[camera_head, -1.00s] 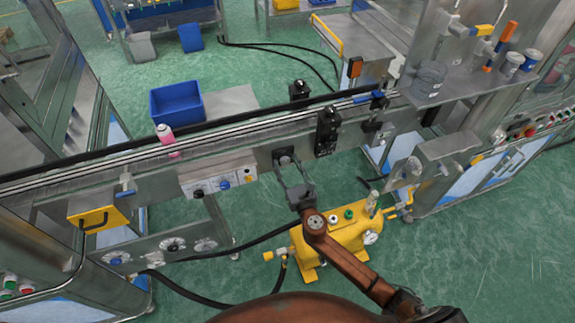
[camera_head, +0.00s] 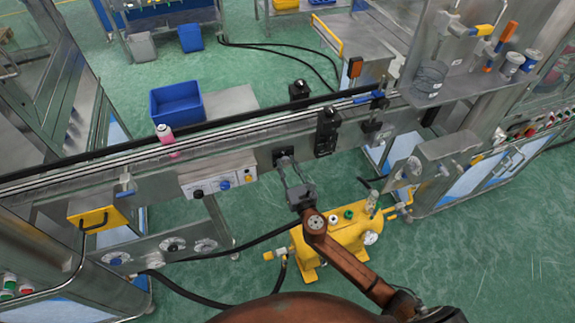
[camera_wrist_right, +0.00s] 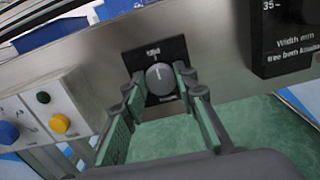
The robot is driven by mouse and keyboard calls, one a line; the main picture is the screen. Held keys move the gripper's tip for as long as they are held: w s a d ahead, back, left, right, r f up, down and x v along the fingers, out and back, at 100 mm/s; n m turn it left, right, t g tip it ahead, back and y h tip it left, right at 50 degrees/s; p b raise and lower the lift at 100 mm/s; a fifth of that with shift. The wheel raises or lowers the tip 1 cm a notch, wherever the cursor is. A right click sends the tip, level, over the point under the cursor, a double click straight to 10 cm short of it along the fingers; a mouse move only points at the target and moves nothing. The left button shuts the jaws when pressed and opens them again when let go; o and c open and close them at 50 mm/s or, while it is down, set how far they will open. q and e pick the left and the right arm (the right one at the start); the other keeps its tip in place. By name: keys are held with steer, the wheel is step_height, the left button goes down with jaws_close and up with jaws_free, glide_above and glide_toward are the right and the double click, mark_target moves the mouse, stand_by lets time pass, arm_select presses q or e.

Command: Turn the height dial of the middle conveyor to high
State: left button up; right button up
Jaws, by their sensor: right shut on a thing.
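The dial (camera_wrist_right: 160,78) is a round grey knob on a black plate on the conveyor's steel side. Its white mark points roughly up in the right wrist view; the small lettering is unreadable. In the head view its dark plate (camera_head: 282,152) shows at the fingertips, with the knob largely hidden. My right gripper (camera_head: 286,162) reaches it from the front. In the right wrist view the fingers (camera_wrist_right: 158,84) stand on either side of the knob, shut on it. My left gripper is out of view.
A black display (camera_wrist_right: 290,40) reading "Width mm" sits right of the dial. A control box (camera_head: 218,178) with blue and yellow knobs is to its left. A pink-and-white can (camera_head: 165,134) stands on the belt. A yellow machine (camera_head: 335,240) stands on the floor below my arm.

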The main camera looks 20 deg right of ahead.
steer(key=m+b, duration=0.1)
steer(key=m, duration=0.6)
steer(key=shift+d+f, duration=0.1)
steer(key=m, duration=0.2)
steer(key=shift+m+b, duration=0.3)
steer(key=shift+m, duration=0.1)
steer(key=m, duration=0.3)
steer(key=shift+m, duration=0.3)
steer(key=m, duration=0.4)
steer(key=shift+f, duration=0.1)
steer(key=m+p, duration=0.1)
steer(key=m, duration=0.5)
steer(key=shift+f+p, duration=0.1)
steer(key=shift+p, duration=0.25)
steer(key=o, duration=1.2)
steer(key=shift+c, duration=0.2)
